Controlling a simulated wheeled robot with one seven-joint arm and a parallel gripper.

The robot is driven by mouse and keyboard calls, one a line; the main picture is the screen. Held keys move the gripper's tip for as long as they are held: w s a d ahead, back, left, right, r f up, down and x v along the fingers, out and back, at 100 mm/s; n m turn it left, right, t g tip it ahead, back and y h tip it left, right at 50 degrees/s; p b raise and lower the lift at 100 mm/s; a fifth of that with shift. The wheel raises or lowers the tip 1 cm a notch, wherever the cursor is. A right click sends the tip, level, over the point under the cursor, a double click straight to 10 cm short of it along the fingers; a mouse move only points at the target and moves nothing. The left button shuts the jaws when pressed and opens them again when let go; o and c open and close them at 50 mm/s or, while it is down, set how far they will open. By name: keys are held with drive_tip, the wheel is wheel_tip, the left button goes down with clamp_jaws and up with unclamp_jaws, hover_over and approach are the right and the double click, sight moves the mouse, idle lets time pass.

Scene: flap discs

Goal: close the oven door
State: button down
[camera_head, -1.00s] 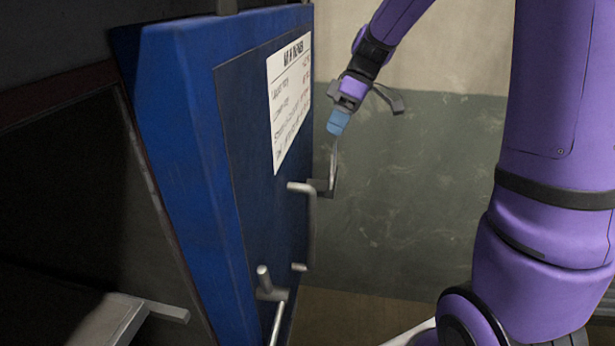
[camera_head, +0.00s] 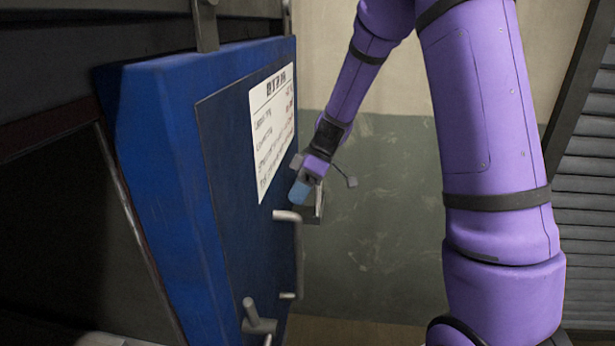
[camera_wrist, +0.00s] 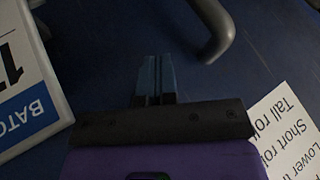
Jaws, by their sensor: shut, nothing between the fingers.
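The blue oven door (camera_head: 150,160) stands open on the left in the head view, its darker front panel facing right. A grey bar handle (camera_head: 298,255) runs down the panel and also shows in the wrist view (camera_wrist: 222,35). My gripper (camera_head: 299,194) is at the panel near the handle's upper end. In the wrist view my two bluish fingers (camera_wrist: 154,75) are together with nothing between them, pointing across the door's dark blue surface beside the handle. I cannot tell whether they touch the door. The dark oven opening (camera_head: 55,230) lies left of the door.
A white printed sheet (camera_head: 272,130) is on the panel. A grey lever (camera_head: 257,318) sticks out lower down. A white sign (camera_wrist: 25,90) shows at the left in the wrist view. A louvred panel (camera_head: 590,200) stands at the far right, with a bare wall (camera_head: 395,200) between.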

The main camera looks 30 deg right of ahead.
drive_tip(key=shift+s+a, duration=0.65)
drive_tip(key=shift+s, duration=0.25)
drive_tip(key=shift+s+a, duration=0.65)
drive_tip(key=shift+s, duration=0.2)
